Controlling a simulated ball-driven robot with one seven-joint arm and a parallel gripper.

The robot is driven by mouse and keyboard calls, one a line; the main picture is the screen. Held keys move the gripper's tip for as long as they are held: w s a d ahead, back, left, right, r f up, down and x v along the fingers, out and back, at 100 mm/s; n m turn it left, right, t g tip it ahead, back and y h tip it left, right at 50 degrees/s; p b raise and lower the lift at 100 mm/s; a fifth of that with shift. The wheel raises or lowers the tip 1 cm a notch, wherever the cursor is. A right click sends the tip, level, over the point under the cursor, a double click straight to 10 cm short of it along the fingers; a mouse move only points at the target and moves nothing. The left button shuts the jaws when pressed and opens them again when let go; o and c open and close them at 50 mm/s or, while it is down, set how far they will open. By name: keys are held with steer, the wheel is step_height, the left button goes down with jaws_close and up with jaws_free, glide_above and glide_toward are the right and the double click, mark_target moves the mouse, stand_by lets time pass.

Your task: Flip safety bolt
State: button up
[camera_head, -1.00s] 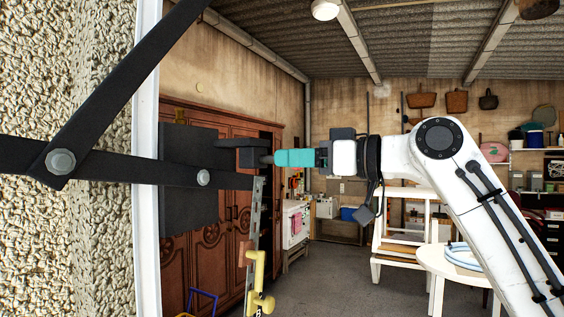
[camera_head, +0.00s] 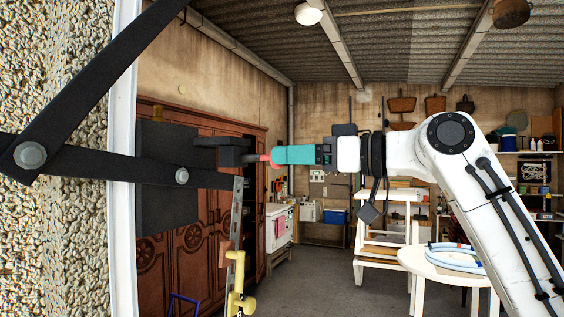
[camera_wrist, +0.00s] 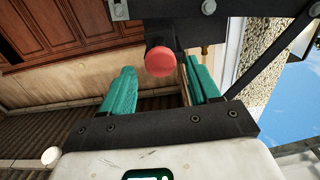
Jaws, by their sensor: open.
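The safety bolt is a dark block (camera_head: 232,151) with a red round knob (camera_head: 264,158), mounted by the dark plate (camera_head: 160,205) of the door mechanism at left. In the wrist view the red knob (camera_wrist: 160,62) faces me, at the level of my fingertips. My gripper (camera_head: 274,155) has teal fingers and comes from the right, its tips close to the knob. In the wrist view my gripper (camera_wrist: 160,72) is open, one finger on each side of the knob, with gaps showing. Whether a finger touches the knob I cannot tell.
Black bars (camera_head: 95,160) with bolts cross the left side near the white door frame (camera_head: 122,230). A metal strip with a yellow handle (camera_head: 240,300) hangs below the bolt. A wooden cabinet (camera_head: 190,262) stands behind. A round white table (camera_head: 450,262) is at right.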

steer(key=b+v, duration=0.1)
steer(key=v, duration=0.6)
steer(key=shift+d+b, duration=0.25)
steer(key=shift+b, duration=0.15)
steer(key=shift+s, duration=0.1)
